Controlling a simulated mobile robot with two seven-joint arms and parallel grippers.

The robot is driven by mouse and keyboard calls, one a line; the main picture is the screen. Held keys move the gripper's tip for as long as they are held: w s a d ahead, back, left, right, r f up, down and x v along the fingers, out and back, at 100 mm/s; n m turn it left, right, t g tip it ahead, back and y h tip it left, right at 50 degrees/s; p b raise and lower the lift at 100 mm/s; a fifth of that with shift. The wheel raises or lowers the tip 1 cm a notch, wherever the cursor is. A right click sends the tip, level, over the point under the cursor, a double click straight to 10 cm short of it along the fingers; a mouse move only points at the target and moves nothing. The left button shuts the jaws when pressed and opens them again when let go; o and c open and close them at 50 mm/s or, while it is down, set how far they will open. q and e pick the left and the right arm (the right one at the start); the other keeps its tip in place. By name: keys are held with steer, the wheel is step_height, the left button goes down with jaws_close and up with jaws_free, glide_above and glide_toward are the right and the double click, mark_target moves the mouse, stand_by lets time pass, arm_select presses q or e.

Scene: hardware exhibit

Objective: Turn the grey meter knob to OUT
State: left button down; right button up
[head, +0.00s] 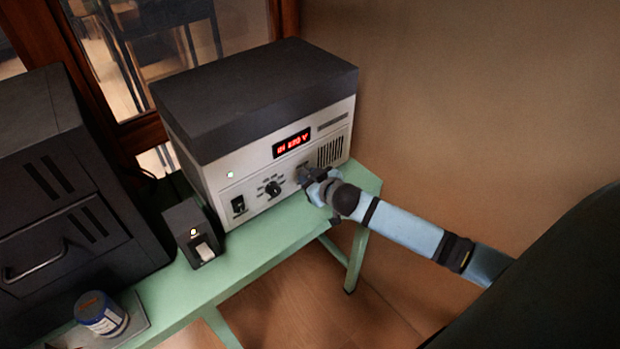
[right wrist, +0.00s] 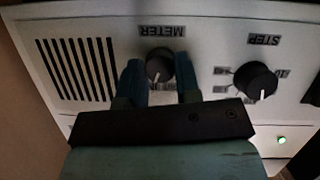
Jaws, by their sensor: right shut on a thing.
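The grey meter knob (right wrist: 160,65) sits under the METER label on the pale front panel, which appears upside down in the right wrist view. Its light pointer line points toward the bottom of that view, slightly left. My right gripper (right wrist: 161,78) has one finger on each side of the knob and is shut on it; in the head view the gripper (head: 310,181) hides the knob. The instrument's red display (head: 292,142) starts with IN; its digits are hard to read. My left gripper is not in view.
A black STEP knob (right wrist: 256,80) is beside the meter knob. A power switch (head: 238,205) is at the panel's left. A small dark box (head: 187,225), a dark cabinet (head: 60,190) and a blue-white can (head: 101,314) stand left on the green bench (head: 262,235).

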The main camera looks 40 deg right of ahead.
steer(key=shift+c, duration=0.7)
steer(key=shift+n+h+p, duration=0.35)
steer(key=shift+n+h, duration=0.25)
steer(key=shift+n, duration=0.2)
steer(key=n, duration=0.1)
steer(key=n+h, duration=0.1)
steer(key=shift+a+f+n+t+h+b, duration=0.1)
steer(key=shift+a+n+t+h+b, duration=0.05)
steer(key=shift+n+t+h+b, duration=0.2)
steer(key=shift+n+h, duration=0.25)
steer(key=shift+n, duration=0.2)
steer(key=shift+t+b, duration=0.25)
steer(key=shift+b, duration=0.05)
steer(key=shift+n, duration=0.3)
